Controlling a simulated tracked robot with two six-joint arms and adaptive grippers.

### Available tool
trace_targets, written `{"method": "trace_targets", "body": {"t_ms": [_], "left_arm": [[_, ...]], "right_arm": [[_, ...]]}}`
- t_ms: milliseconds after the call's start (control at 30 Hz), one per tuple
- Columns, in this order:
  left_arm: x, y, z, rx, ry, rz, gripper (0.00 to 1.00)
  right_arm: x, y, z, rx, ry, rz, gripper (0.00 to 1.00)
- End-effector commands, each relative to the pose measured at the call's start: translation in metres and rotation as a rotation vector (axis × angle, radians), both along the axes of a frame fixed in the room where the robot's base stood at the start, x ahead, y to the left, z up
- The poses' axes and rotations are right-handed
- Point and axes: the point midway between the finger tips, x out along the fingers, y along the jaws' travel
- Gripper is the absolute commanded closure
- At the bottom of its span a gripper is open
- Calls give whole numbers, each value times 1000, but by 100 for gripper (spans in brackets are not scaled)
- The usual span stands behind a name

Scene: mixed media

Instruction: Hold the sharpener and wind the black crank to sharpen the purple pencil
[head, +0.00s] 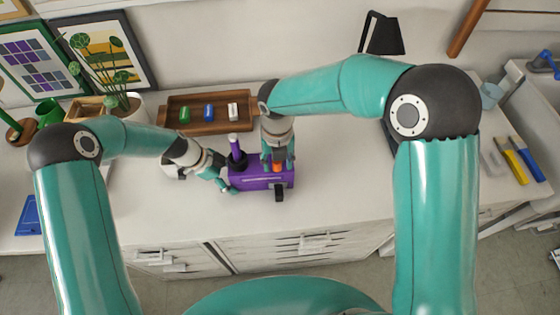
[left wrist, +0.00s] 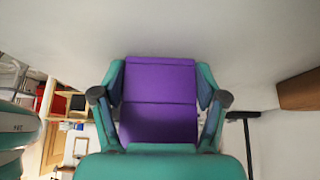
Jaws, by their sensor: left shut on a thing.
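The purple sharpener (head: 258,182) stands on the white counter. My left gripper (head: 227,186) is shut on its left end; the left wrist view shows the purple body (left wrist: 160,95) filling the space between the two fingers (left wrist: 160,122). A thin upright piece with a pale top (head: 233,139), which seems to be the purple pencil, stands in a black part at the sharpener's left. A black piece (head: 279,194), perhaps the crank, shows at the front right. My right gripper (head: 278,162) points down over the right end, around or beside a small orange part (head: 278,168). Its grip is unclear.
A wooden tray (head: 172,124) with green, blue and white small blocks lies behind the sharpener. A potted plant (head: 128,104) and framed pictures stand at the back left. Yellow and blue tools (head: 518,166) lie at the far right. The counter right of the sharpener is clear.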

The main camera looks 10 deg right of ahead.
Motion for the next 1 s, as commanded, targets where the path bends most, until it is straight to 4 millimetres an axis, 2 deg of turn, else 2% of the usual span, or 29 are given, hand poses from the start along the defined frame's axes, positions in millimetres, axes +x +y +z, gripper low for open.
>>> {"method": "trace_targets", "body": {"t_ms": [333,800,1000], "left_arm": [[0,0,1,-1,0,-1,69],[0,0,1,-1,0,-1,69],[0,0,1,-1,0,-1,69]], "right_arm": [[1,0,6,1,-4,-1,52],[2,0,57,1,-5,-1,52],[1,-1,61,0,-3,0,52]]}}
